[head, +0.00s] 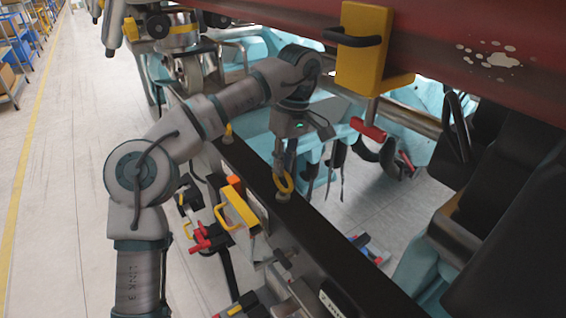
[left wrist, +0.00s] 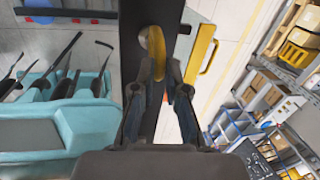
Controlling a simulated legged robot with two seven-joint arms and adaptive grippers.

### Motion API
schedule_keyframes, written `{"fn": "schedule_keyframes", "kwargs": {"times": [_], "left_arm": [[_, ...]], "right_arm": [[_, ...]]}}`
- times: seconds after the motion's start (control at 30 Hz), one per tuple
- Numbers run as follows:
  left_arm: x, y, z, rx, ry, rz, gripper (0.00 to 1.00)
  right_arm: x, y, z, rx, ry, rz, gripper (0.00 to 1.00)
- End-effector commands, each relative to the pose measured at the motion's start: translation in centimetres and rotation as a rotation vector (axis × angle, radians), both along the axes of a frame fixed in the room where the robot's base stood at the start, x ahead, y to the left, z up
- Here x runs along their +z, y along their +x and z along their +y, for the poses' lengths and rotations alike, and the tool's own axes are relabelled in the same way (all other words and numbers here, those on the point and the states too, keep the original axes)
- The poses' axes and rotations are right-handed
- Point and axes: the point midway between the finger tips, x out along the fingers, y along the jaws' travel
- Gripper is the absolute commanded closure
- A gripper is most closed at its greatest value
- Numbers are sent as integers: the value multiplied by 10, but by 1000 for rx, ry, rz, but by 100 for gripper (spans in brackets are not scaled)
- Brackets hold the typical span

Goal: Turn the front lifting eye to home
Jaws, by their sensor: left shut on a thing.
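A yellow lifting eye (head: 290,186) stands on a round pale base on top of a long black beam (head: 335,240). My left gripper (head: 284,172) reaches down from above and is shut on this eye. In the left wrist view the eye (left wrist: 157,44) shows as a yellow ring seen nearly edge-on between the fingertips (left wrist: 160,72); its lower part is hidden by the fingers. A second yellow eye (head: 228,131) stands farther back on the same beam, apart from the gripper. My right gripper is not in view.
A box with a yellow handle (head: 239,212) sits beside the beam on its left. A red overhead beam (head: 460,45) with a yellow bracket (head: 362,50) hangs at the upper right. Black seats (head: 500,215) stand at the right. Shelves (head: 12,55) line the far left aisle.

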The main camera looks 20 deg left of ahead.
Motion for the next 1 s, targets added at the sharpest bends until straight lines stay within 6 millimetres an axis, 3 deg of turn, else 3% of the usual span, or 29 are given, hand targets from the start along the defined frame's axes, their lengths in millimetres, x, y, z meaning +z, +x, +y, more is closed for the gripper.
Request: {"fn": "schedule_keyframes", "kwargs": {"times": [0.4,0.9,0.93,1.0], "left_arm": [[2,1,-1,-156,-1,-7,100],[1,1,-1,-173,0,-5,100],[1,1,-1,-173,0,-5,79],[1,1,-1,-173,1,-5,62]], "right_arm": [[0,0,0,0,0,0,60],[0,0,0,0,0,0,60],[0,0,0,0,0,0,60],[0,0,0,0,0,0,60]]}}
